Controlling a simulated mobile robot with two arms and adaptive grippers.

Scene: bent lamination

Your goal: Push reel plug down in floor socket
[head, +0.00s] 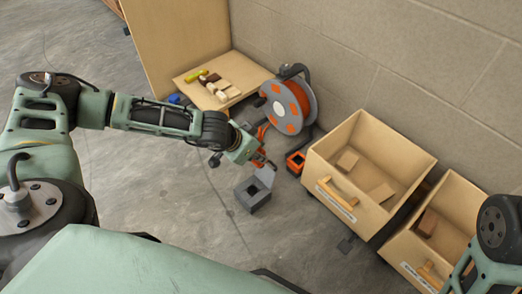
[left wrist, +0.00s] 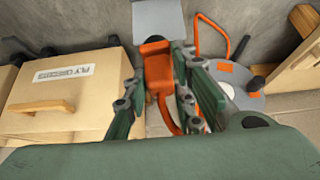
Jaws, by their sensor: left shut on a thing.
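My left gripper (head: 260,163) is shut on the orange reel plug, which shows in the left wrist view (left wrist: 156,50) between the fingers (left wrist: 160,72). In the head view the plug is mostly hidden by the gripper. An orange cable hangs from the plug. The grey floor socket (head: 253,196) is a small box on the floor with its lid (head: 265,177) raised. The gripper is close behind and above it; I cannot tell whether the plug touches the socket. The cable reel (head: 289,106), grey with orange patches, stands behind near the wall. My right gripper is out of view.
Two wooden boxes with handles, one (head: 320,162) right of the socket and one (head: 415,250) nearer, hold wood blocks. A small orange-and-black box (head: 295,163) sits beside the first. A low wooden board (head: 190,82) with blocks lies behind. Floor to the left is clear.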

